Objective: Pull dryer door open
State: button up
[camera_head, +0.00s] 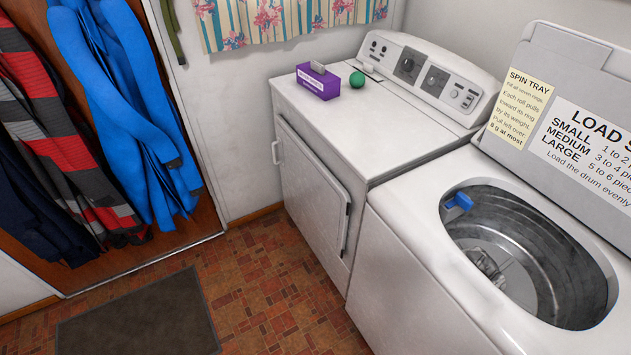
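The dryer (400,125) is the white machine at the centre, against the back wall, with a control panel along its top rear. Its door (312,190) is a white panel on the front, facing the lower left. The door lies near the front face; I cannot tell if there is a small gap. A small white handle (275,152) sticks out at the left side of the front. A small dark part (348,209) shows at the door's right edge. My gripper is not in view.
A purple box (318,83) and green ball (357,79) sit on the dryer. A washer (415,265) with its lid up stands at right. A dark mat (140,320) lies on the tiled floor; clothes (125,105) hang at left. The floor before the dryer is clear.

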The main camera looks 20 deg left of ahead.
aim_at(327, 202)
jog(key=i+j+u, duration=0.2)
jog(key=i+j, duration=0.55)
jog(key=j, duration=0.15)
jog(key=i+j+u, duration=0.2)
jog(key=i+j, duration=0.55)
jog(key=i+j+u, duration=0.2)
jog(key=i+j, duration=0.4)
jog(key=i, duration=0.25)
